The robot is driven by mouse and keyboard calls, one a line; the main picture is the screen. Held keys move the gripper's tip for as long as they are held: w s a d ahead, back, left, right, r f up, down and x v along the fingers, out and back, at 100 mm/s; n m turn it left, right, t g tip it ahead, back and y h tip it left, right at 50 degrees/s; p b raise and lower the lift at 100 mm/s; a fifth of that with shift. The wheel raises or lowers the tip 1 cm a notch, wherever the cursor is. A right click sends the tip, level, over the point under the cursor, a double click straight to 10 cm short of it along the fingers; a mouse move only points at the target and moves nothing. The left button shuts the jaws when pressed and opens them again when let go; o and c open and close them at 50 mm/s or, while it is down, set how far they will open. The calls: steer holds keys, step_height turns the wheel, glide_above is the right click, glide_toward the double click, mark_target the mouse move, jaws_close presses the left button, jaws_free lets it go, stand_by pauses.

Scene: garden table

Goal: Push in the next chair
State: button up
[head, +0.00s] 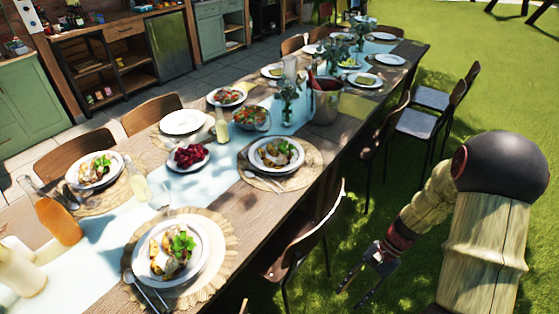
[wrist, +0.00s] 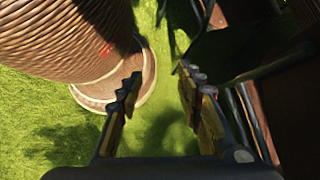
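The long wooden table (head: 345,149) runs from the lower left to the upper right in the head view. On its right side, the nearest chair (head: 312,222) has a curved brown back and thin dark legs, with its seat partly hidden by the back and table edge. Further along stands another brown-backed chair (head: 396,118) close to the table. Two chairs with grey seats (head: 418,123) stand further out on the grass. My gripper (head: 360,287) is low over the grass, right of the nearest chair. Its fingers are apart and empty in the wrist view (wrist: 158,95).
Chairs (head: 77,150) line the table's left side. Plates of food, a vase (head: 287,105) and an orange bottle (head: 55,218) stand on the table. Dark chair-like parts (wrist: 240,45) lie close right of the fingers in the wrist view. Open grass (head: 500,90) lies to the right.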

steer(key=s+a+r+n+t+h+p, duration=0.1)
steer(key=s+r+n+t+h, duration=0.1)
steer(key=r, duration=1)
steer(key=s+a+r+n+t+h+p, duration=0.1)
steer(key=r+n+t, duration=0.3)
steer(key=r, duration=0.8)
steer(key=s+r+n+t+h+p, duration=0.2)
steer(key=s+r+n+t+h, duration=0.1)
steer(key=r, duration=0.9)
steer(key=shift+s+a+r+n+t, duration=0.3)
steer(key=shift+s+a+n+t, duration=0.1)
steer(key=shift+s+t, duration=0.25)
